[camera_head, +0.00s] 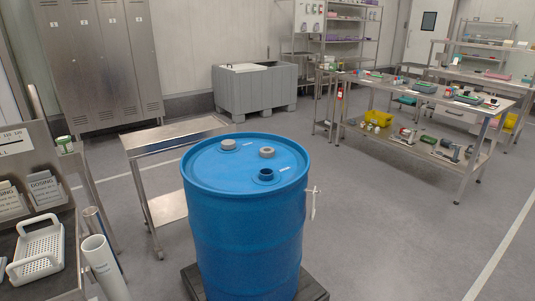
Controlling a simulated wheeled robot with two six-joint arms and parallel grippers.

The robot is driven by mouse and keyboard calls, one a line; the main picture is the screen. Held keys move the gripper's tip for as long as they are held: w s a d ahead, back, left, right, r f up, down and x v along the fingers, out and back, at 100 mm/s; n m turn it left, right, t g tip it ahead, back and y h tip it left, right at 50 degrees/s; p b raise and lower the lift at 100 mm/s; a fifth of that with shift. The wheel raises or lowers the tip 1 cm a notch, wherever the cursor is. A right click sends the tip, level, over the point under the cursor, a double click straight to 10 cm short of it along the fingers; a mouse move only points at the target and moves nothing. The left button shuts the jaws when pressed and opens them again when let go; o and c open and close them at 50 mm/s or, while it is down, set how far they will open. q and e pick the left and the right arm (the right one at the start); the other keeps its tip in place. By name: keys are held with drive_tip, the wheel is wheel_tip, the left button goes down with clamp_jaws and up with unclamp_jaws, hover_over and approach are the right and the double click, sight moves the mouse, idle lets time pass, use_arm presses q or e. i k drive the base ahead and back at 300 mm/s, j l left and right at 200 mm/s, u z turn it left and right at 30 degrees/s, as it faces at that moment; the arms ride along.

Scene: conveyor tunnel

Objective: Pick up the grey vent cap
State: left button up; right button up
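A blue drum (245,230) stands upright in the middle of the camera_head view. Two small greyish caps sit on its lid: one (228,144) at the back left, and one (267,152) to its right. I cannot tell for sure which of them is the grey vent cap. A dark blue round opening or fitting (265,175) is nearer the front of the lid. Neither of my grippers is in view, and nothing touches the caps.
The drum stands on a dark pallet (314,289). A steel table (180,134) is behind it to the left. At the left edge, a bench holds a white basket (37,251), with a white pipe (104,268) beside it. The floor (400,230) to the right is clear.

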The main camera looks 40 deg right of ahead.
sight(265, 152)
drive_tip(key=i+l+u, duration=0.1)
drive_tip(key=l, duration=0.5)
drive_tip(key=i+l+u, duration=0.1)
drive_tip(key=l, duration=0.45)
drive_tip(key=i+l+u, duration=0.15)
drive_tip(key=l, duration=0.45)
